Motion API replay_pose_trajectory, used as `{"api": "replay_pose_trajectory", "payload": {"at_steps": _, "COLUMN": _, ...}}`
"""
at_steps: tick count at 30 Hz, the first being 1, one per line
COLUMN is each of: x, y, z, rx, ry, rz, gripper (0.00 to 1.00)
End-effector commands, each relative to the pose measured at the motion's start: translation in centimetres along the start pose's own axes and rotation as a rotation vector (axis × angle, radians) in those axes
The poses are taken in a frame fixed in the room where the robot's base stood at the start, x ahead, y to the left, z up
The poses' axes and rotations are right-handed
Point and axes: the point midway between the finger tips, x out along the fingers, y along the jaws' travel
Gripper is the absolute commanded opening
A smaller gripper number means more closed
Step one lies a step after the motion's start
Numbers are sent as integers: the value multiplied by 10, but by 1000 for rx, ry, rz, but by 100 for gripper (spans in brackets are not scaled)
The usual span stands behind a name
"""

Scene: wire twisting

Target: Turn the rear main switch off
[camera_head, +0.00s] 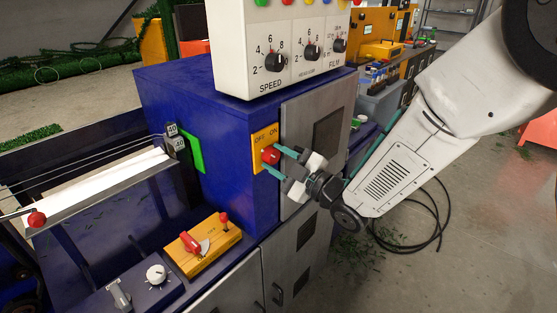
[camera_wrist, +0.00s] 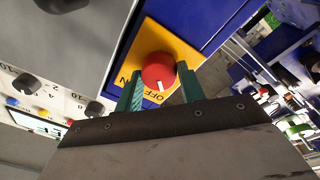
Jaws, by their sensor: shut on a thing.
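The rear main switch is a red round knob (camera_head: 270,155) on a yellow plate (camera_head: 257,162) marked OFF and ON, on the side of the blue machine housing. My gripper (camera_head: 274,160) reaches it from the right, with one green finger on each side of the knob. In the wrist view, the fingers (camera_wrist: 160,78) are shut on the red knob (camera_wrist: 158,66), and its white mark points at the OFF lettering. The fingers hide part of the yellow plate (camera_wrist: 152,38) there.
An orange panel (camera_head: 203,245) with another red switch lies lower left. A black cable lies on the floor at right.

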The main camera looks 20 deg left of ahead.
Motion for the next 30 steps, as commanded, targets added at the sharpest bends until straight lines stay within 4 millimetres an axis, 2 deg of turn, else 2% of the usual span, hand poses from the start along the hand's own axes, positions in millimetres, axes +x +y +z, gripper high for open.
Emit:
{"api": "replay_pose_trajectory", "payload": {"at_steps": 12, "x": 0, "y": -1, "z": 0, "rx": -8, "ry": 0, "rz": -3, "gripper": 16}}
{"api": "replay_pose_trajectory", "payload": {"at_steps": 13, "x": 0, "y": -1, "z": 0, "rx": -8, "ry": 0, "rz": -3, "gripper": 42}}
{"api": "replay_pose_trajectory", "payload": {"at_steps": 15, "x": 0, "y": -1, "z": 0, "rx": -8, "ry": 0, "rz": -3, "gripper": 61}}
{"api": "replay_pose_trajectory", "payload": {"at_steps": 25, "x": -3, "y": 0, "z": 0, "rx": -7, "ry": 0, "rz": -1, "gripper": 61}}
{"api": "replay_pose_trajectory", "payload": {"at_steps": 30, "x": -26, "y": 0, "z": 1, "rx": -7, "ry": -2, "rz": -1, "gripper": 61}}
